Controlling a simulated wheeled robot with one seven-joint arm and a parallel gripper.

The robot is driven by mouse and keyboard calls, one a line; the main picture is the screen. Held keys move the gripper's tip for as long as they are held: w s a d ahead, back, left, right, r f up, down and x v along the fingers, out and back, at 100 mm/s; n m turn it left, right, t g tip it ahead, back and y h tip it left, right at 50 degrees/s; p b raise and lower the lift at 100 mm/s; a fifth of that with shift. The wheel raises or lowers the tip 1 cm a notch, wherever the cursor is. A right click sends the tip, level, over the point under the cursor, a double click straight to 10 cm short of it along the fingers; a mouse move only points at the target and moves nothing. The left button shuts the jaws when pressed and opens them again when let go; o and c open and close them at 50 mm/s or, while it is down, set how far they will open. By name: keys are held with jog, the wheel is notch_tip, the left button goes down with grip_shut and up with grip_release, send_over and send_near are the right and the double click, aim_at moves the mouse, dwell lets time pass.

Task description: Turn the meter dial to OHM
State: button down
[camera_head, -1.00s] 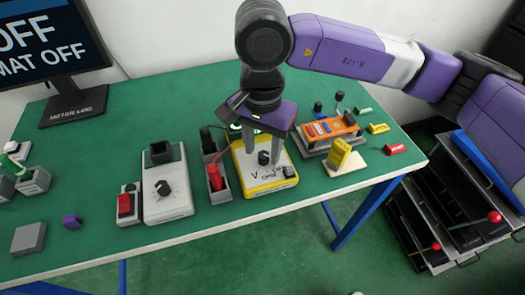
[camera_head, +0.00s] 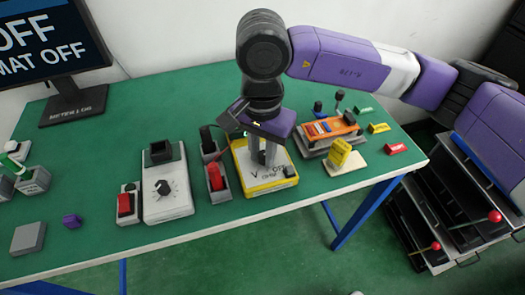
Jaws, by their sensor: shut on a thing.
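The meter (camera_head: 254,184) is a yellow box with a white face on the green table. Its face has printed letters, with V and OFF readable and OHM lower down, small and blurred. My gripper (camera_head: 265,160) points down over the meter's face and is shut on the small dark dial. The dial is mostly hidden by the fingers, so I cannot tell where it points. A black knob (camera_head: 289,171) sits at the meter's right front corner. The monitor (camera_head: 48,45) at the back left shows OFF in large letters.
Left of the meter are a tray with red and black probes (camera_head: 215,177), a white box with a black dial (camera_head: 164,188) and a red switch (camera_head: 125,204). Right of it are an orange device (camera_head: 328,128) and a yellow block (camera_head: 340,152).

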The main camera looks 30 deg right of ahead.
aim_at(261, 155)
jog(key=shift+f, duration=0.1)
jog(key=m+b, duration=0.3)
jog(key=b, duration=0.1)
jog(key=shift+w+f, duration=0.1)
jog(key=shift+f, duration=0.05)
jog(key=m+b, duration=0.3)
jog(key=shift+w+r+m+b, duration=0.1)
jog(key=shift+r+m+b, duration=0.15)
jog(key=shift+m+b, duration=0.85)
jog(key=shift+m, duration=0.3)
jog(key=c, duration=1.2)
grip_release()
jog(key=shift+c, duration=0.2)
jog(key=shift+r+p, duration=0.6)
jog(key=shift+r, duration=3.35)
